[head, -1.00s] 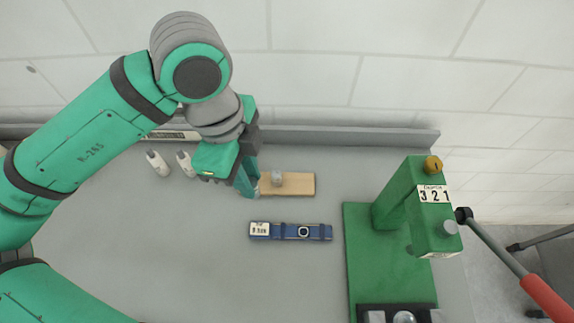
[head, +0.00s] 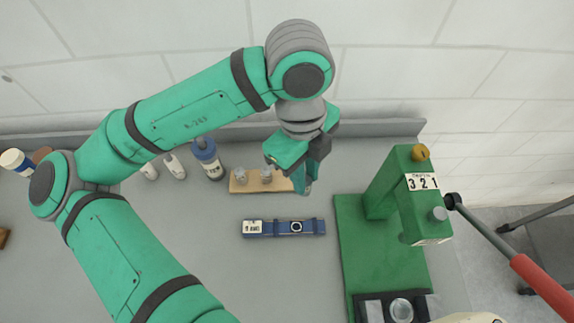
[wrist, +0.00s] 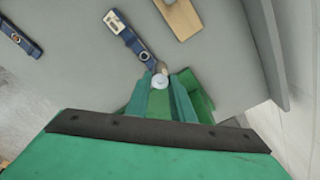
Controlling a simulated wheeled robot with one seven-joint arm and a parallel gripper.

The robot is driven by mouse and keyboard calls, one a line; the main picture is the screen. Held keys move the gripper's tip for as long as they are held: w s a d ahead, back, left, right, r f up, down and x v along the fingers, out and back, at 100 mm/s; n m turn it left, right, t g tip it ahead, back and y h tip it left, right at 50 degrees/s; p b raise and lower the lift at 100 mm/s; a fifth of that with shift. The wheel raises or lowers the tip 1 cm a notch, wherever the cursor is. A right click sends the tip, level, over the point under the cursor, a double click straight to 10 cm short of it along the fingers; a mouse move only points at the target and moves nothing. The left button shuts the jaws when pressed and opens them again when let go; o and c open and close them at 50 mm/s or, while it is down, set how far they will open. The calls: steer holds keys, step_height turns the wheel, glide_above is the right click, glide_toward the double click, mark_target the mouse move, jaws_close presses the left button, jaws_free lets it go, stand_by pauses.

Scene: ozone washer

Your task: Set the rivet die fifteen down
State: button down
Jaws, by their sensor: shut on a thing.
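My gripper (head: 306,187) is in the air to the right of the wooden block, above the back of the bench. In the wrist view it (wrist: 160,88) is shut on a small pale, round-ended piece (wrist: 160,81), the rivet die. No number can be read on it, and in the head view my fingers hide it. Two grey pieces (head: 240,174) stand on the wooden block (head: 284,185). A blue holder (head: 275,228) with a white label and one dark-ringed round hole lies in front of the block, apart from my gripper. It also shows in the wrist view (wrist: 130,38).
A green press (head: 385,210) with a red-handled lever stands at the right. A dark-blue bottle (head: 208,158) and two white small bottles (head: 175,166) stand at the back left. Bare grey bench lies left of the blue holder. Another blue strip (wrist: 20,39) shows in the wrist view.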

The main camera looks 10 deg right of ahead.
steer(key=shift+w+a+f, duration=0.1)
steer(key=shift+w+f, duration=1.35)
steer(key=shift+f, duration=0.35)
steer(key=shift+w+f, duration=1.5)
steer(key=shift+f, duration=0.25)
steer(key=shift+w+a+f, duration=0.1)
steer(key=shift+w+f, duration=1.35)
steer(key=shift+f, duration=0.35)
steer(key=shift+d+f, duration=0.1)
steer(key=c, duration=1.5)
jaws_free()
steer(key=shift+c, duration=0.2)
step_height(320, 180, up, 12)
steer(key=w, duration=0.1)
steer(key=shift+a, duration=0.4)
